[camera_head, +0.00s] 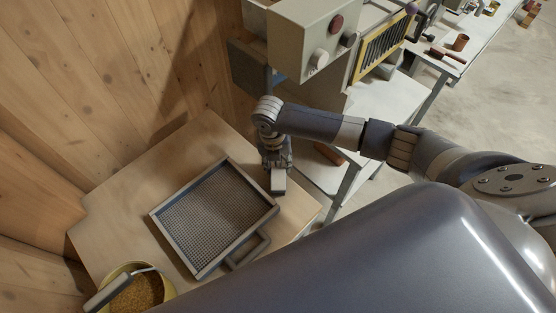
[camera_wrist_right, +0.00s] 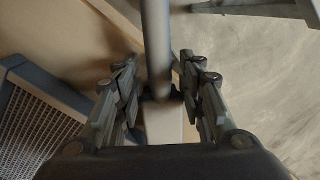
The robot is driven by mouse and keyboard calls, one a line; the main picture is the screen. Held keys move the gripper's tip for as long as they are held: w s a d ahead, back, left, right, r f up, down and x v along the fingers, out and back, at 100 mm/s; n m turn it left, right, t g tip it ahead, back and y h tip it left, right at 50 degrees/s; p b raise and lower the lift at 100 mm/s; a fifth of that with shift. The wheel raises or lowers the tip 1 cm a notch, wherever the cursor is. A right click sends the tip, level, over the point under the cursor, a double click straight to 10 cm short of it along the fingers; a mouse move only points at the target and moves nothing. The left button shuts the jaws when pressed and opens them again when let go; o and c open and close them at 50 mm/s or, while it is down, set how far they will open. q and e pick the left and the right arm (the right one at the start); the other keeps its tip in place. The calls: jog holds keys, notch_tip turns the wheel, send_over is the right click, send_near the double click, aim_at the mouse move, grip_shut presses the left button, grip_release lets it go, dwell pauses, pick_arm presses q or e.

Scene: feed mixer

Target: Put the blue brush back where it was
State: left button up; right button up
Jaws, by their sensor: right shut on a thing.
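My right gripper (camera_head: 277,168) is over the right part of the wooden table, beside the framed sieve. It is shut on a grey bar-shaped thing, whose pale end (camera_head: 279,183) shows below the fingers. In the right wrist view my right gripper (camera_wrist_right: 165,95) has fingers on both sides of this thing; its grey rod (camera_wrist_right: 156,45) runs to the top edge and a paler, wider part lies between the fingers. It may be the brush, but no clear blue and no bristles show. My left gripper is not in view.
The sieve (camera_head: 157,214) lies on the wooden table (camera_head: 130,190). A yellow bucket (camera_head: 168,289) of grain with a scoop (camera_head: 106,294) is at lower left. A control box (camera_head: 307,40) stands behind my right gripper. White benches (camera_head: 385,105) with tools extend to the right.

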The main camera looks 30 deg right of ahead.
jog(key=shift+f, duration=0.2)
jog(key=shift+f, duration=0.15)
jog(key=o, duration=0.9)
jog(key=shift+r, duration=0.3)
jog(key=r, duration=0.4)
jog(key=r+b, duration=0.1)
jog(key=r, duration=0.3)
jog(key=a+r, duration=0.1)
jog(key=r, duration=0.2)
jog(key=shift+s+a+r+b, duration=0.1)
jog(key=shift+r+b, duration=0.2)
jog(key=shift+r, duration=0.1)
jog(key=shift+f, duration=0.1)
